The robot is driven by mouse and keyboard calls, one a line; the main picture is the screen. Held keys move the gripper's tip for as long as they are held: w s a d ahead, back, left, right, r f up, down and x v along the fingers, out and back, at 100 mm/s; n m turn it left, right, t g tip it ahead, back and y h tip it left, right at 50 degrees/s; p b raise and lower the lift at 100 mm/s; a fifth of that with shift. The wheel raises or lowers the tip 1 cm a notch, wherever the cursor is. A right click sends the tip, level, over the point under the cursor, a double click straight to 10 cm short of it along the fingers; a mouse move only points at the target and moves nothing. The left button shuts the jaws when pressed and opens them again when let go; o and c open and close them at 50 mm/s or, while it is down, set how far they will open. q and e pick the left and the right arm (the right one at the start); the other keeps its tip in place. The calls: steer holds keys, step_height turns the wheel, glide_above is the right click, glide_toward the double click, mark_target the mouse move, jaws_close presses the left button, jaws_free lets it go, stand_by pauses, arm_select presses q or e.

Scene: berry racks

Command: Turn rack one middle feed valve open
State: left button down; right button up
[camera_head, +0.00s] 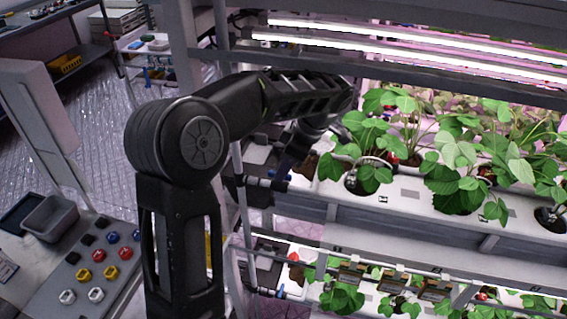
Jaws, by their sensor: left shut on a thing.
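My left arm rises from the bottom and bends right to the end of the rack's middle tier. My left gripper (286,166) points down there, beside the planting channel's left end. It is shut on the middle feed valve, at the dark pipe fitting (262,183). The valve's handle is mostly hidden by the gripper, so its angle cannot be told. A small bit of blue shows by the fingertips. On the tier below, a red valve part (293,257) shows at the channel's end. My right gripper is not in view.
Strawberry plants (460,165) fill the white middle channel (405,200) right of the gripper. A vertical pipe (241,205) and rack post stand close to my arm. A panel with coloured knobs (97,255) and a grey bin (50,217) are at left. Open floor lies behind.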

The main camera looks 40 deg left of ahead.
arm_select(q)
steer(key=shift+r+n, duration=0.1)
steer(key=shift+n, duration=0.2)
steer(key=c, duration=1.4)
jaws_free()
steer(key=shift+c, duration=0.2)
